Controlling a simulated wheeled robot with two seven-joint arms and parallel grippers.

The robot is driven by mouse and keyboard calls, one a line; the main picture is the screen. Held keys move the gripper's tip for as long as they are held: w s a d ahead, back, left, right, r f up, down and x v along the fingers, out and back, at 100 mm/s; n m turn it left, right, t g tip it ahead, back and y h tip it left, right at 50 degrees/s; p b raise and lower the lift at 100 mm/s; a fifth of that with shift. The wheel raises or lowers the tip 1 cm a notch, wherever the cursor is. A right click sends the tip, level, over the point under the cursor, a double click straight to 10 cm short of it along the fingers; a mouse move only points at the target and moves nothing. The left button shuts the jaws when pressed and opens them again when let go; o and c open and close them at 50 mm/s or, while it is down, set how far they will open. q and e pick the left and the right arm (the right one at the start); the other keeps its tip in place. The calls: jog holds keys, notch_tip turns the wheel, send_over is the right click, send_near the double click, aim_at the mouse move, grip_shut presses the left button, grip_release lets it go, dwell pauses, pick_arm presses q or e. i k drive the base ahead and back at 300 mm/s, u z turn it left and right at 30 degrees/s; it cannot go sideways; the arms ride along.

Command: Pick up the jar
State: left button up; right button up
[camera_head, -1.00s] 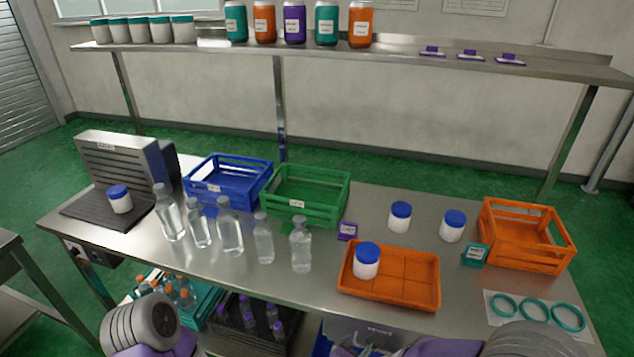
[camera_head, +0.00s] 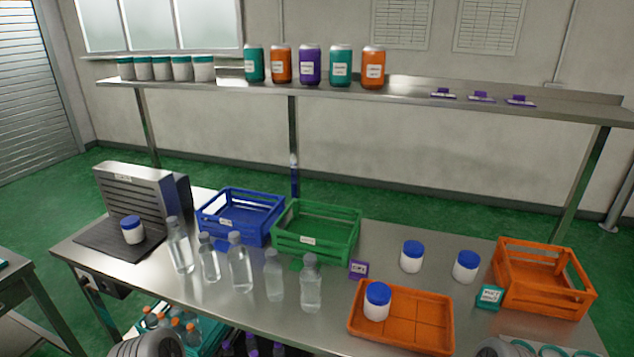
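Several white jars with blue lids stand on the steel table (camera_head: 200,290). One jar (camera_head: 376,301) stands in the left part of the orange tray (camera_head: 425,338). Two more stand behind the tray, one jar (camera_head: 411,256) near its back edge and another jar (camera_head: 466,266) left of the orange crate. A further jar (camera_head: 132,230) stands on the dark mat of the grey machine at the left. Parts of my arms show at the bottom edge, well short of the jars. Neither gripper's fingers are in the picture.
Several clear bottles (camera_head: 240,262) stand along the table's front. A shelf (camera_head: 400,92) with cans and tubs runs above. Teal rings (camera_head: 550,351) lie at the front right.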

aim_at(133, 231)
jog(key=u, duration=2.55)
jog(key=i, duration=3)
jog(key=z, duration=1.35)
